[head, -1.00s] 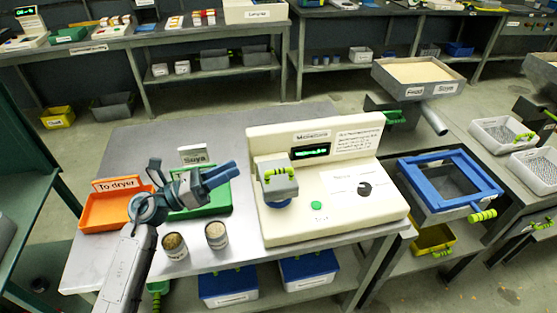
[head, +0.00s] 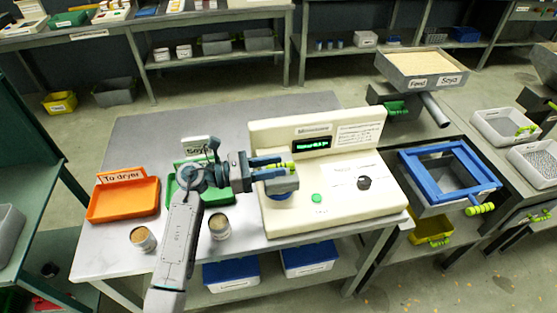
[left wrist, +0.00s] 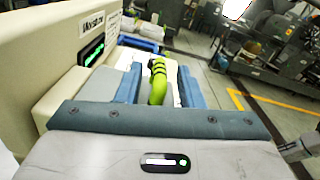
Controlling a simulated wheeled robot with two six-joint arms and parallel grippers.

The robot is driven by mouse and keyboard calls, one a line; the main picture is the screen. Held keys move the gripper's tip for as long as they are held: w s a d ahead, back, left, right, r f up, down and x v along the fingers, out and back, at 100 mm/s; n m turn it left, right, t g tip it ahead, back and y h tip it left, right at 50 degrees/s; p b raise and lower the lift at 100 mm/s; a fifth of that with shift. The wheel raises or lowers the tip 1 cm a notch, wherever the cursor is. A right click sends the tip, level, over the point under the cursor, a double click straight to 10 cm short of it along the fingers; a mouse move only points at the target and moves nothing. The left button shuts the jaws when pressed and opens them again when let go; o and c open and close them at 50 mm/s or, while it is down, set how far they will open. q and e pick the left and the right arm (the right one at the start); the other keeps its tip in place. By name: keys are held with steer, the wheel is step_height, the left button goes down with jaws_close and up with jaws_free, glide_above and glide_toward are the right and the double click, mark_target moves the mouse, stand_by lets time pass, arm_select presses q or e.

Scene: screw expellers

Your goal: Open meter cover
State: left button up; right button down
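The cream moisture meter (head: 345,205) stands on the grey table with a lit display (head: 311,145). Its grey cover (head: 284,185) is at the left of its base, closed over a blue part. My left gripper (head: 281,167) is over the cover, with its blue fingers pointing right. The cover's lime-green handle (left wrist: 158,82) lies between the two fingers in the left wrist view, with gaps on both sides. The left gripper is open there (left wrist: 160,88).
An orange "To dryer" tray (head: 123,213) and a green "Soya" tray (head: 172,191) lie left of the meter. Two filled cups, one left (head: 143,238) and one right (head: 219,226), stand near the table's front edge. A blue-framed sieve box (head: 449,172) is to the right.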

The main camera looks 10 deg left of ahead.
arm_select(q)
steer(key=shift+w+d, duration=0.25)
steer(key=shift+d, duration=0.55)
steer(key=shift+c, duration=0.2)
jaws_close()
steer(key=shift+w, duration=0.1)
